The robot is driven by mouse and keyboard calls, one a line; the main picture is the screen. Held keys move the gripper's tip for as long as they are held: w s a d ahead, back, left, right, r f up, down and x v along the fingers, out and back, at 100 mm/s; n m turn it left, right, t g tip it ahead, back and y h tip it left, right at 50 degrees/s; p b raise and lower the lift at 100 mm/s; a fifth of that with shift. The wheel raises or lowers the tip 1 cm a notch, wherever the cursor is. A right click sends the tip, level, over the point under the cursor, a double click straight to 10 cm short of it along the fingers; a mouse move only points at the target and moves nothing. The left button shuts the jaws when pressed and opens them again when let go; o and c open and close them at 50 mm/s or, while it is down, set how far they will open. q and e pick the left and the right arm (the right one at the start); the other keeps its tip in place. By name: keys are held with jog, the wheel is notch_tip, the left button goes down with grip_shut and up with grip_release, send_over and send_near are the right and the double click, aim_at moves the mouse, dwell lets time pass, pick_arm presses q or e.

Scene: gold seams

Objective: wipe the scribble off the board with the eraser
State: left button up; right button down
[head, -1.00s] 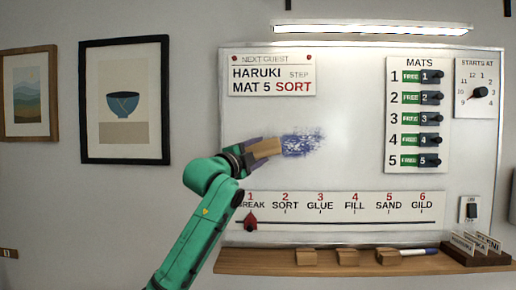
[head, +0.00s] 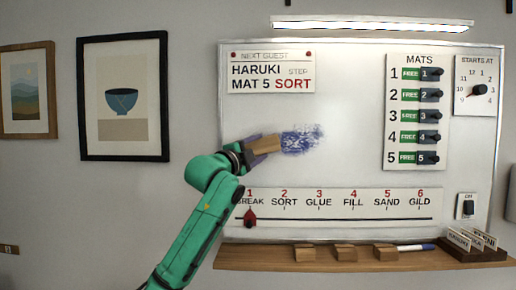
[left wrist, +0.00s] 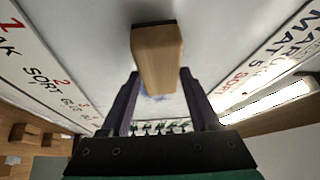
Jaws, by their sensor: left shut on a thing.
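The whiteboard (head: 350,160) hangs on the wall ahead, and a dense blue scribble (head: 302,139) marks its middle left. My left gripper (head: 258,149) is shut on the eraser (head: 266,145), a wooden block with a dark face, just left of the scribble. In the left wrist view the eraser (left wrist: 158,60) sits between the two fingers, and a bit of blue scribble (left wrist: 155,97) shows beyond it. I cannot tell whether the eraser's face touches the board. My right gripper is not in view.
A slider strip (head: 340,208) lies below the scribble, a guest sign (head: 271,73) above it, and a mats panel (head: 416,112) to the right. A ledge (head: 230,258) below holds wooden blocks (head: 345,252), a marker (head: 415,246) and a name-card holder (head: 475,250).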

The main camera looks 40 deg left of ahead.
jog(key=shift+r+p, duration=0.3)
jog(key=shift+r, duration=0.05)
